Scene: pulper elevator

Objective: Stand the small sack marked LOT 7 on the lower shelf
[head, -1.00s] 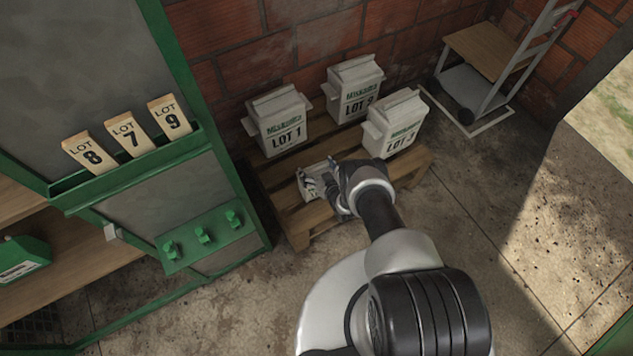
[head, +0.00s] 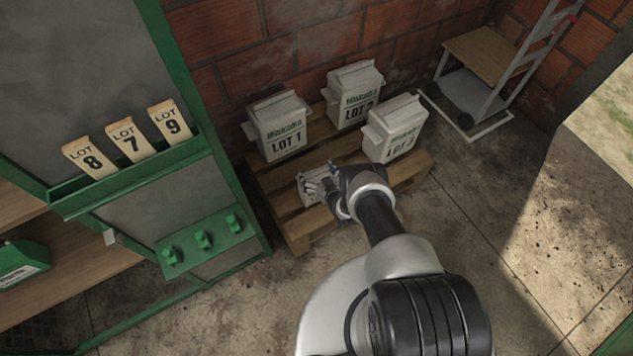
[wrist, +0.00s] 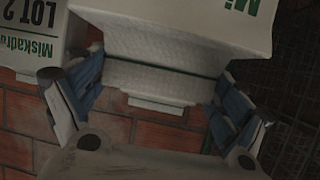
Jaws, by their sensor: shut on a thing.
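A small pale sack (head: 309,194) is at the front of the pallet, mostly hidden under my gripper (head: 322,184). In the wrist view the same sack (wrist: 165,40) lies between my two fingers (wrist: 150,105), which are shut on its folded top. Part of its green print shows there, but its lot number is out of sight. I cannot tell whether its base touches the pallet.
Tags for lots 8, 7 and 9 sit in a green rack (head: 135,176). A hand truck (head: 495,75) stands back right. Floor at right is clear.

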